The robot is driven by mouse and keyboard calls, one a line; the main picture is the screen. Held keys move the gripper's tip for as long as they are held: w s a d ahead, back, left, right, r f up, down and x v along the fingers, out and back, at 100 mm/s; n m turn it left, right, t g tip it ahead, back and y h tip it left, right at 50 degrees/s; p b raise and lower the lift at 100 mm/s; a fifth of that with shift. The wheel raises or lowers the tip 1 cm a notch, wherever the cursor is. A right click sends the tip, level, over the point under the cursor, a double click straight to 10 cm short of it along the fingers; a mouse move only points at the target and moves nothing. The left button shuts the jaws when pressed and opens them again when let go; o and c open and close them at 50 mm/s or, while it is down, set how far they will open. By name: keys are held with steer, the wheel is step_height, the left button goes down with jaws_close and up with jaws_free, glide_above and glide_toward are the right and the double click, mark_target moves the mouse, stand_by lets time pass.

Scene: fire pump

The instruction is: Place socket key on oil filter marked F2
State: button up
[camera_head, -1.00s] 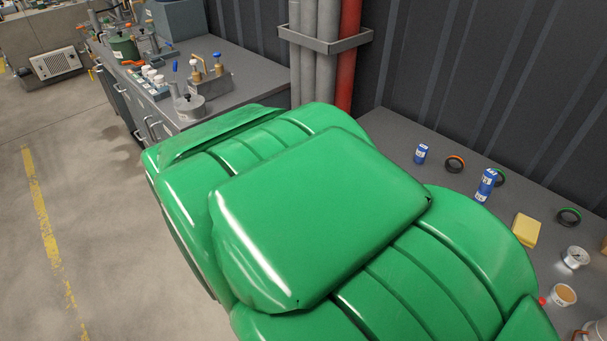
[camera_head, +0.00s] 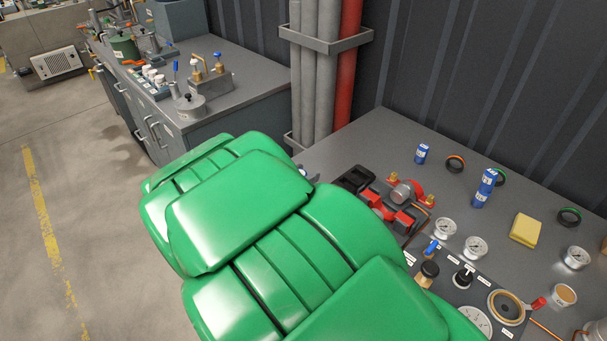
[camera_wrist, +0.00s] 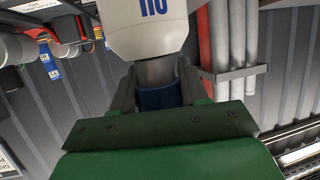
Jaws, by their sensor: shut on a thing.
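In the wrist view my gripper (camera_wrist: 157,88) is shut on a dark blue piece with a grey neck, taken as the socket key (camera_wrist: 158,98). A large pale rounded body (camera_wrist: 145,28) with blue marking, cut off by the top edge, is directly beyond the neck. I cannot tell whether it is part of the held piece or a separate filter. No marking F2 is readable. Two blue cans, one small (camera_head: 422,153) and one taller (camera_head: 483,187), stand upright on the right bench.
The right bench (camera_head: 395,130) carries a red and grey pump part (camera_head: 402,197), gauges (camera_head: 475,247), a yellow block (camera_head: 524,230) and several rings. Grey pipes and a red pipe (camera_head: 349,60) run up the wall. A second bench (camera_head: 245,90) is at left.

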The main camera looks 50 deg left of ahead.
steer(key=o, duration=1.1)
steer(key=shift+s+r, duration=0.25)
steer(key=shift+s, duration=0.15)
steer(key=shift+v, duration=5.55)
